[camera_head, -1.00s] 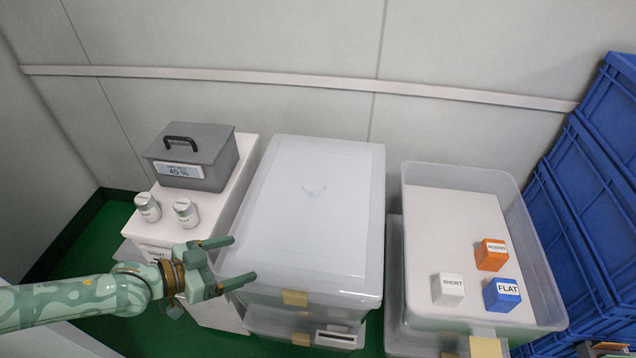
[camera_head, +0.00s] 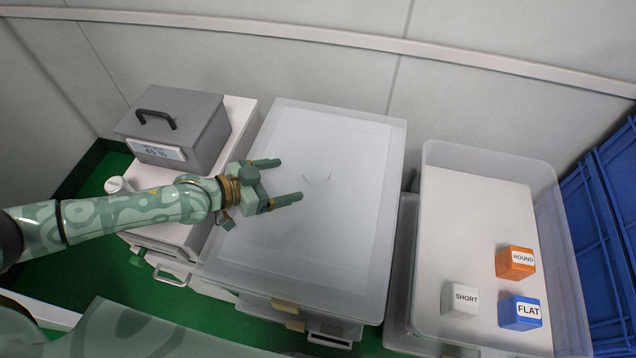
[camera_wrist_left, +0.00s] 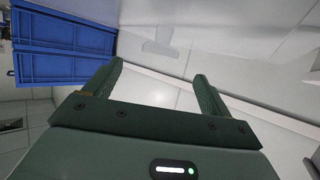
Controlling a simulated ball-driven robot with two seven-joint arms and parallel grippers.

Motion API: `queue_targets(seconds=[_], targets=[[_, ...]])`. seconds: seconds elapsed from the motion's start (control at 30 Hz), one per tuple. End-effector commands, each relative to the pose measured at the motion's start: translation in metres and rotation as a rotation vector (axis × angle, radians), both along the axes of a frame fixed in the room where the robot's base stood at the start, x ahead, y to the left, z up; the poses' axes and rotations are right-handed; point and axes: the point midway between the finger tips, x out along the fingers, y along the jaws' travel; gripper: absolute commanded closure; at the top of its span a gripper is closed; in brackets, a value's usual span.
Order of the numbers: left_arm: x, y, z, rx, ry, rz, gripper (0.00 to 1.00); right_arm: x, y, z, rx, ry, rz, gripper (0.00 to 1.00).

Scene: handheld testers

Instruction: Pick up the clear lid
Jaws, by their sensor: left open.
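The clear lid (camera_head: 345,230) lies flat on a translucent box in the middle of the head view, with a small curved mark near its centre. My left gripper (camera_head: 290,180) is over the left part of the lid, open and empty, its fingers pointing right. I cannot tell how high it is above the lid. In the left wrist view the open fingers (camera_wrist_left: 158,82) have nothing between them, with walls and blue crates beyond. My right gripper is not in view.
A grey box with a handle (camera_head: 200,128) stands on a white cabinet at left. An open clear bin (camera_head: 432,165) at right holds an orange block (camera_head: 514,263), a white block (camera_head: 459,298) and a blue block (camera_head: 520,313). Blue crates (camera_head: 600,205) stand far right.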

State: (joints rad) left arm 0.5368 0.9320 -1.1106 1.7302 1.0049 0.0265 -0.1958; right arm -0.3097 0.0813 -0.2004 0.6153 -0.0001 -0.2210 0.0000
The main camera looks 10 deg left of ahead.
Motion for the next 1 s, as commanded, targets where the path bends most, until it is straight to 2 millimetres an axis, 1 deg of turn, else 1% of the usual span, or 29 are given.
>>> queue_targets(seconds=[0.03, 0.1, 0.3, 0.5, 0.6, 0.87, 0.97, 1.0], targets=[[0.007, -0.008, -0.005, -0.004, -0.001, 0.000, 0.17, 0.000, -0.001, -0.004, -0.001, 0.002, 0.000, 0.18], [0.015, -0.015, -0.010, -0.003, 0.001, 0.001, 0.17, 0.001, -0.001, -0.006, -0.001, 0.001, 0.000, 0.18], [0.026, -0.026, -0.014, -0.001, -0.001, 0.000, 0.17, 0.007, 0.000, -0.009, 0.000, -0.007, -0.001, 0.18], [0.048, -0.047, -0.026, -0.003, 0.002, 0.000, 0.17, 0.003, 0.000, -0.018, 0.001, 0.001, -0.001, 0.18], [0.056, -0.054, -0.030, -0.001, 0.000, 0.000, 0.17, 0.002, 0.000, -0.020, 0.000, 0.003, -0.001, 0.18], [0.058, -0.056, -0.030, 0.001, -0.001, 0.001, 0.17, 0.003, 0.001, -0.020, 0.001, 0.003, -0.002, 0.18], [0.058, -0.056, -0.030, 0.000, 0.000, 0.001, 0.42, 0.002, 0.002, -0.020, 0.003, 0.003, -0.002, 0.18], [0.058, -0.056, -0.030, 0.000, 0.000, 0.000, 0.53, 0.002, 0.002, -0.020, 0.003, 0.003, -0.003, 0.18]])
